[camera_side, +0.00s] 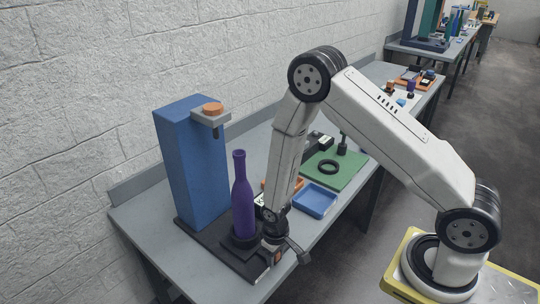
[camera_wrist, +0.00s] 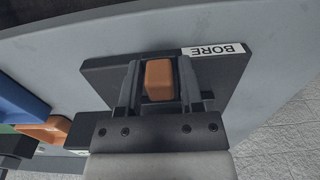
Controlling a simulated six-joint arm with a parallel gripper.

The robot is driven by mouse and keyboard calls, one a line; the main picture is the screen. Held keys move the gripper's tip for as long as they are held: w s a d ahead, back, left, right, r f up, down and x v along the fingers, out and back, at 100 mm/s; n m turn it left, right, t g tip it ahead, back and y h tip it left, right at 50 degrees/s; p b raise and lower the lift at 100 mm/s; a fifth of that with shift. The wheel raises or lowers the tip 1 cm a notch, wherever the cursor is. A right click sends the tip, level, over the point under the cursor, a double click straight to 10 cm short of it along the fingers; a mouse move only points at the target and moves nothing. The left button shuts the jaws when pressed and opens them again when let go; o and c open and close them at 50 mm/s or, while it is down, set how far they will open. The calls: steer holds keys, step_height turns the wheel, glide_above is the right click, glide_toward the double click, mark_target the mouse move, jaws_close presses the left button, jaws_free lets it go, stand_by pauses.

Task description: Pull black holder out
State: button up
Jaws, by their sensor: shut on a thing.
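A black holder (camera_side: 238,243) sits on a dark base plate at the foot of a blue column, with a purple bottle (camera_side: 243,205) upright in it. My gripper (camera_side: 277,247) is low at the right side of the holder. In the wrist view, my gripper (camera_wrist: 159,88) has its two fingers on either side of an orange block (camera_wrist: 160,79) and is shut on it. Behind the block is a dark plate (camera_wrist: 225,85) with a white "BORE" label (camera_wrist: 213,49). How the block joins the holder is hidden, and the bottle does not show in the wrist view.
The blue column (camera_side: 190,165) carries a grey bracket with an orange knob (camera_side: 213,109) above and left of the bottle. A blue tray (camera_side: 315,200) and a green mat (camera_side: 335,170) with a black ring lie further back on the grey table (camera_side: 150,243). The table's front edge is close.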

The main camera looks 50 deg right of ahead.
steer(key=shift+s, duration=1.45)
steer(key=o, duration=1.2)
steer(key=shift+c, duration=0.2)
steer(key=shift+s, duration=2.4)
steer(key=shift+r, duration=0.15)
steer(key=s+r, duration=0.3)
steer(key=r, duration=0.2)
steer(key=shift+r, duration=0.35)
steer(key=shift+r, duration=0.1)
